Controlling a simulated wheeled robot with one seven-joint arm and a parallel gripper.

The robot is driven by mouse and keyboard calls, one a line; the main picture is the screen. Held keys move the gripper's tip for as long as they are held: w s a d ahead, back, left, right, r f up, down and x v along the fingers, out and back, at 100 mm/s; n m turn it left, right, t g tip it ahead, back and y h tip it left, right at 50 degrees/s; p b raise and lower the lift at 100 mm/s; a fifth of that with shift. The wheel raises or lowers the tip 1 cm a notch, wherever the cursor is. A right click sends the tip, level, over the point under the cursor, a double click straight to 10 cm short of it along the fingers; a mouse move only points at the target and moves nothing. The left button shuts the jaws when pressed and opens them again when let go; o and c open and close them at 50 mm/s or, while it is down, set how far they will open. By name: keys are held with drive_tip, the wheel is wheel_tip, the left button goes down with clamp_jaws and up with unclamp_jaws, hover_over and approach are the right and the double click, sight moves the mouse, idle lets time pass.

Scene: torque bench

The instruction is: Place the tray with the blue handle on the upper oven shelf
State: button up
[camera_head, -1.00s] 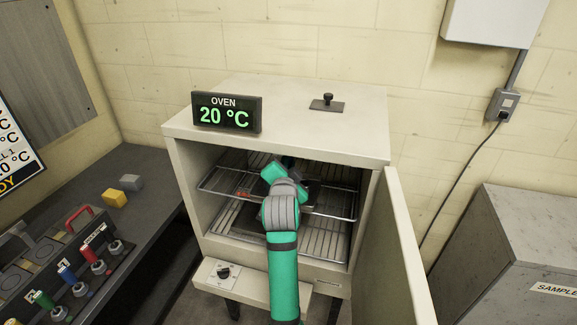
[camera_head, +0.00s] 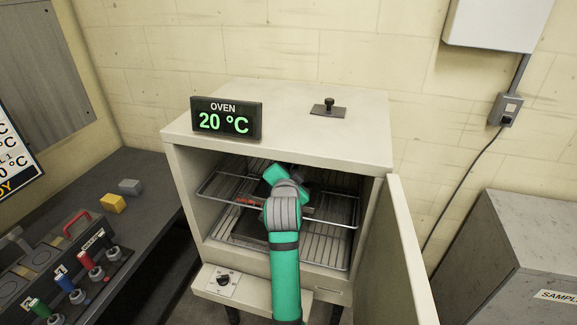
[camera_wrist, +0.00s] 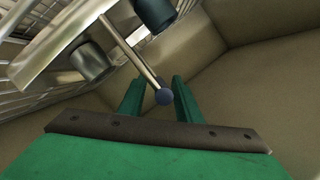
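The oven (camera_head: 280,150) stands open with two wire shelves inside. My arm reaches through the opening to the upper oven shelf (camera_head: 338,212); my fingertips are hidden in the head view. In the wrist view, my gripper (camera_wrist: 160,82) has its two green fingers apart. A thin metal handle with a blue ball end (camera_wrist: 165,97) lies between them, with a visible gap to the left finger. The handle runs up-left to a metal tray edge (camera_wrist: 55,45) beside dark cylinders (camera_wrist: 92,62). I cannot tell from the head view how the tray rests.
The oven door (camera_head: 408,255) is swung open to the right. A dark flat thing (camera_head: 243,224) lies at the lower shelf's left. A grey cabinet (camera_head: 505,255) stands right of the door, and a dark bench (camera_head: 150,215) with several coloured items stands left. The oven's side walls are close around my arm.

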drive_tip(key=shift+a+r, duration=0.1)
drive_tip(key=shift+r, duration=0.05)
drive_tip(key=v, duration=1.2)
drive_tip(key=s+a+f+n+y, duration=0.1)
drive_tip(key=s+f+n, duration=0.2)
drive_tip(key=s+f, duration=0.75)
drive_tip(key=s+f+n, duration=0.2)
drive_tip(key=s+f, duration=0.6)
drive_tip(key=f, duration=0.6)
drive_tip(key=s+f+n, duration=0.2)
drive_tip(key=s+n, duration=0.3)
drive_tip(key=s, duration=2.4)
drive_tip(key=shift+s+a+n+y, duration=0.3)
drive_tip(key=shift+s+a, duration=0.05)
drive_tip(key=shift+w+a, duration=0.1)
